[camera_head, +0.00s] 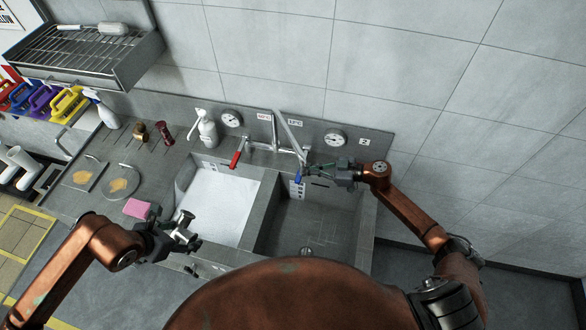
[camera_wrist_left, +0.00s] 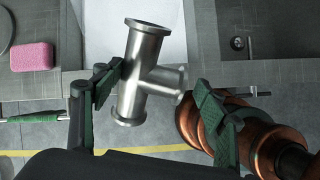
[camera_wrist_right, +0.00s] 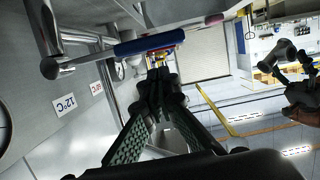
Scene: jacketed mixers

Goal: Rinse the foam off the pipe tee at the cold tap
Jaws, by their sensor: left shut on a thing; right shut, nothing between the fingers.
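The steel pipe tee (camera_wrist_left: 147,72) is between the fingers of my left gripper (camera_wrist_left: 160,100), which is shut on it; no foam shows on its visible side. In the head view my left gripper (camera_head: 180,232) holds the tee at the front edge of the left basin. My right gripper (camera_head: 322,172) is shut and empty at the blue tap lever (camera_head: 298,178), over the right basin. In the right wrist view the blue lever (camera_wrist_right: 150,43) lies just beyond the fingertips; I cannot tell whether they touch. No running water is visible.
The left basin (camera_head: 222,195) is filled with white foam; the right basin (camera_head: 305,222) looks empty. A red lever (camera_head: 235,158) is on the left side of the tap.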

